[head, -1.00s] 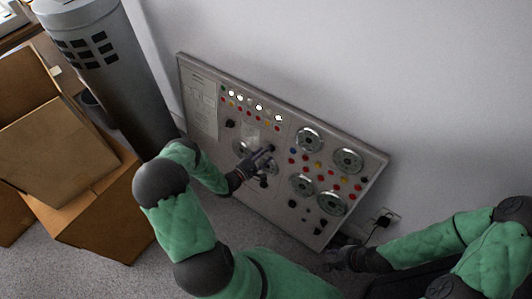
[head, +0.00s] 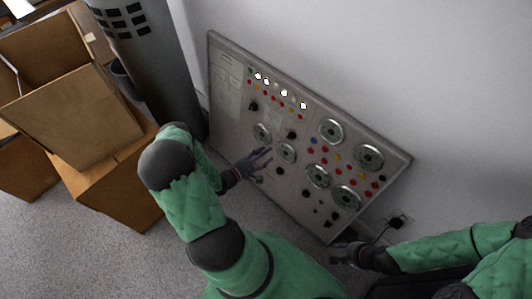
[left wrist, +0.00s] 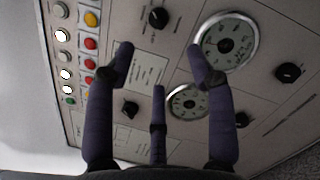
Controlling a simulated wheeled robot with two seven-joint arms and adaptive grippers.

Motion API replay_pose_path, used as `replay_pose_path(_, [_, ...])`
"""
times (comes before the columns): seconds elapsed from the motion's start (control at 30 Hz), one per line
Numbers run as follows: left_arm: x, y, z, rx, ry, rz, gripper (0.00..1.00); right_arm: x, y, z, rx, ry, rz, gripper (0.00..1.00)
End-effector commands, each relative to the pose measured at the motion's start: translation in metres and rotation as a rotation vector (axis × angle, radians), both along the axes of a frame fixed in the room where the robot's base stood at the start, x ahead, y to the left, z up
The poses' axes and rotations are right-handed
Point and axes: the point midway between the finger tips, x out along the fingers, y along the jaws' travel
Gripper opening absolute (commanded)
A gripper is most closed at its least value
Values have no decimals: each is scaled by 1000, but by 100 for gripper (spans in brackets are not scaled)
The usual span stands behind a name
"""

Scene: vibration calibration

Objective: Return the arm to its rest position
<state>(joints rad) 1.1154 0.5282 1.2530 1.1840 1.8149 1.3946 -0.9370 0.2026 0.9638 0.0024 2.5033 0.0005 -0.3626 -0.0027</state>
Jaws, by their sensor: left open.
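My left gripper (head: 258,162) is open and empty in front of the lower left part of a grey control panel (head: 225,55). In the left wrist view its dark fingers (left wrist: 160,80) are spread, with the panel's dials, black knobs and labels behind them. No finger clearly grips a knob. My left arm, in green covering, comes in from the lower middle of the head view and bends toward the panel. My right gripper (head: 345,254) is low near the panel's bottom right corner. It is dark and small, so I cannot tell its opening.
The panel leans against a white wall (head: 430,80). A grey cylinder (head: 165,80) stands left of it, beside open cardboard boxes (head: 75,115).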

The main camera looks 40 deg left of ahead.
Motion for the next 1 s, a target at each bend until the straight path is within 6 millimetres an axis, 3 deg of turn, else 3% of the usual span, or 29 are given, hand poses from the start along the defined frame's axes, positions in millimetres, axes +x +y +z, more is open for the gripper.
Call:
replay_pose_path(0.37, [2,-8,-1,-8,14,-29,55,0,0,1,0,0,0,40])
replay_pose_path(0.47, [4,-38,-4,-33,64,-136,55,0,0,2,0,0,0,40])
replay_pose_path(0.57, [-1,-92,-10,-62,165,-332,55,0,0,5,0,0,0,40])
replay_pose_path(0.7, [-36,-175,-18,-42,361,-687,55,0,0,9,0,0,0,40])
replay_pose_path(0.8, [-75,-216,-22,40,500,-928,55,0,0,12,0,0,0,40])
replay_pose_path(0.9, [-115,-237,-26,177,617,-1135,55,0,0,15,0,0,0,40])
replay_pose_path(1.0, [-147,-243,-28,360,697,-1305,55,0,0,18,0,0,0,40])
